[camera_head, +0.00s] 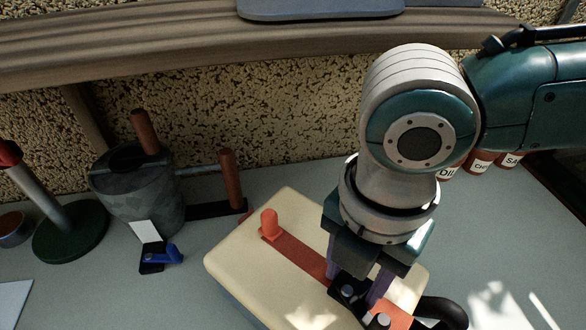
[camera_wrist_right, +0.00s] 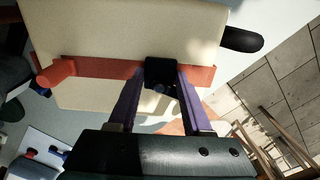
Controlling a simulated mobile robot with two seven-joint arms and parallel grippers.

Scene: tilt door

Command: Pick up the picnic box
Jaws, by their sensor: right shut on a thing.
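The picnic box (camera_head: 245,257) is a cream-lidded box with an orange-red strap (camera_head: 300,258) across its top and an orange peg at the strap's left end. It sits on the grey counter in the lower middle of the head view. My right gripper (camera_head: 358,300) reaches down over its right part, shut on the black handle piece (camera_head: 347,291) on the strap. In the right wrist view, the purple fingers (camera_wrist_right: 160,95) stand either side of this black piece (camera_wrist_right: 160,72) on the box (camera_wrist_right: 120,30). Whether the box touches the counter is hidden. My left gripper is not in view.
A dark grey pot (camera_head: 140,195), a green-based stand (camera_head: 70,230) and a blue-black clip (camera_head: 160,257) stand left of the box. Several labelled jars (camera_head: 482,161) stand behind my right arm. The counter (camera_head: 510,240) is clear at right.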

